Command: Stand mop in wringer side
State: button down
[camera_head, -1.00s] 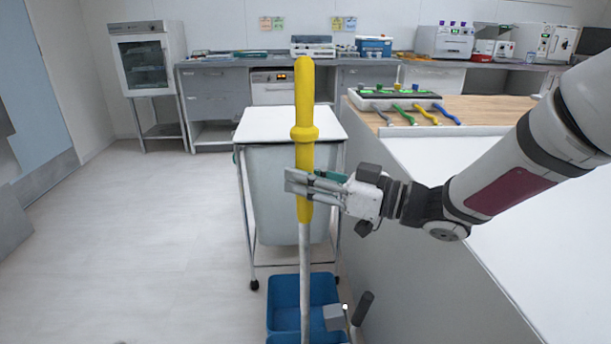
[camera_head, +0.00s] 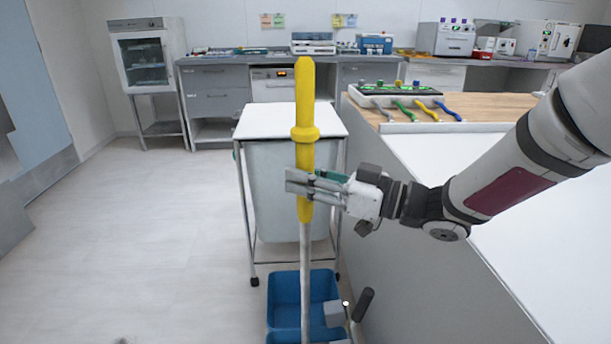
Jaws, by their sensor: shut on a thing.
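The mop (camera_head: 305,146) stands upright in the middle of the view, with a yellow grip on top and a grey pole below. My gripper (camera_head: 302,184) is shut on the lower part of the yellow grip, coming in from the right. The pole runs down in front of the blue mop bucket (camera_head: 284,290) on the floor. The grey wringer (camera_head: 336,313) with a dark-handled lever (camera_head: 363,303) sits at the bucket's right. The mop head is below the picture's edge, so I cannot tell whether it is inside the bucket.
A white-topped wheeled hamper (camera_head: 285,120) stands right behind the mop. A counter with a white top (camera_head: 440,160) fills the right side, holding a rack with coloured handles (camera_head: 405,100). Open floor (camera_head: 150,240) lies to the left.

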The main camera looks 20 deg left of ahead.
jog(key=c, duration=1.2)
grip_release()
